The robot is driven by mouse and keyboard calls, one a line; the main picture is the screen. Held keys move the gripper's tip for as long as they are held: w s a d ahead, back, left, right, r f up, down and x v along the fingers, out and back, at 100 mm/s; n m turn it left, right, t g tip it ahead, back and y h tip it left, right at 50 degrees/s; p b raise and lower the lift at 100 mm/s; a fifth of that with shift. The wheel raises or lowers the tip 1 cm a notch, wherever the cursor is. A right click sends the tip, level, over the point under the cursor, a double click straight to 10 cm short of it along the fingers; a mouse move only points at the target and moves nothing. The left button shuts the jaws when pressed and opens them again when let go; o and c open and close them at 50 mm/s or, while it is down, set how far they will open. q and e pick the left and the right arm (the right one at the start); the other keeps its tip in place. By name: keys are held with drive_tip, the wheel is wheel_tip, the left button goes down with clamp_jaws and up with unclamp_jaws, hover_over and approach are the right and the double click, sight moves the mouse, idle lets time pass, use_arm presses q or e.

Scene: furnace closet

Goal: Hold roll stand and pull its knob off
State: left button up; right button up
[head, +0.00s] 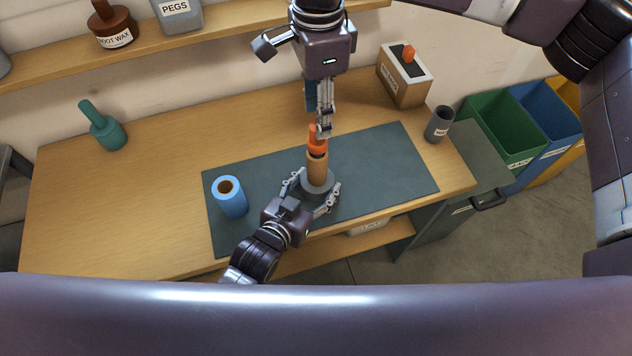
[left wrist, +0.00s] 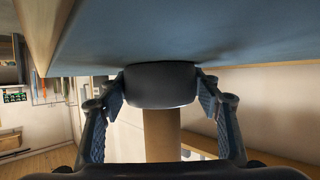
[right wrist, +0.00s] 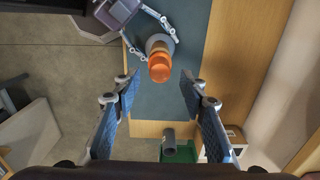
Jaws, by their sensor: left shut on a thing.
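The roll stand stands on the dark mat (head: 395,165), with a grey round base (head: 318,184), a brown tube (head: 317,168) and an orange knob (head: 316,142) on top. My left gripper (head: 312,193) is shut on the grey base, one finger on each side; the left wrist view shows the base (left wrist: 160,85) between the fingers. My right gripper (head: 323,130) is just above the knob, pointing down. In the right wrist view its fingers (right wrist: 160,105) are wide apart and empty, and the knob (right wrist: 160,68) lies beyond the tips.
A blue roll (head: 230,198) stands on the mat's left part. A green bottle-shaped thing (head: 107,132) is at the table's left. A box with an orange top piece (head: 404,78) and a grey cup (head: 439,125) stand right. Bins (head: 503,130) are beyond the table's right end.

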drive_tip(key=shift+f, duration=2.3)
clamp_jaws()
drive_tip(key=shift+r, duration=0.2)
drive_tip(key=shift+r, duration=0.5)
drive_tip(key=shift+r, duration=2.5)
